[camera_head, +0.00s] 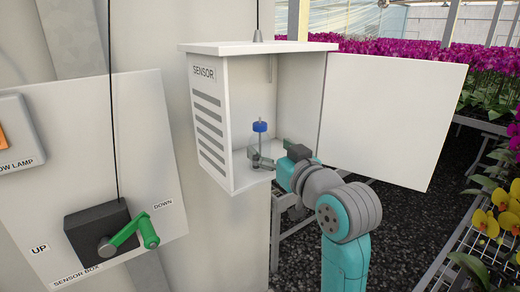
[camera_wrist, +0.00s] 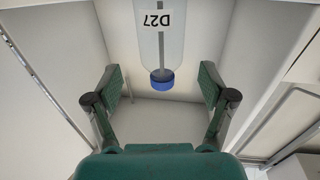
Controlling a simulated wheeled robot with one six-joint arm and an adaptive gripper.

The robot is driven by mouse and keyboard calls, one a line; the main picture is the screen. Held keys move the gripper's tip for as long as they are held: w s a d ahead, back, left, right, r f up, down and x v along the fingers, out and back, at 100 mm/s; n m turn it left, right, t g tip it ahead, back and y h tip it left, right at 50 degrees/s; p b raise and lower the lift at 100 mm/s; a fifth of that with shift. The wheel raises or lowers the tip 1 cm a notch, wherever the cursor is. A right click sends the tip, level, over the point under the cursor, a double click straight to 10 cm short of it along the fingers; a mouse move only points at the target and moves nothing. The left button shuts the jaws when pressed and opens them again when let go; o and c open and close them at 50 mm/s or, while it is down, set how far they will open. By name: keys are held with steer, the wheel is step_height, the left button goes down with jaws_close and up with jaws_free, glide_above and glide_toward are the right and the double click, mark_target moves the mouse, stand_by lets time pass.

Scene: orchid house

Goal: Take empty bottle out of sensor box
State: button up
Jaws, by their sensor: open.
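The white sensor box (camera_head: 210,150) has its door (camera_head: 392,115) swung open to the right. Inside stands a clear bottle with a blue cap (camera_head: 260,127); a thin rod runs down from the cap, and no liquid shows. In the wrist view the bottle (camera_wrist: 178,45) appears upside down, with a label reading D27. My gripper (camera_head: 260,161) reaches into the box from the front right, low beside the bottle. Its open fingers (camera_wrist: 163,84) lie either side of the cap in the wrist view; I see no contact, and cannot tell the depth between them.
A crank panel (camera_head: 50,215) with a green handle (camera_head: 147,232), marked UP and DOWN, is at left. A cord runs up from the box's roof. The open door stands close above my arm. Yellow orchids (camera_head: 485,222) on a mesh bench are at lower right.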

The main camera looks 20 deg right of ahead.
mark_target(265, 147)
steer(key=w, duration=0.2)
steer(key=w+a, duration=0.1)
steer(key=w, duration=0.2)
steer(key=shift+f, duration=0.15)
steer(key=shift+s, duration=0.1)
steer(key=c, duration=1.1)
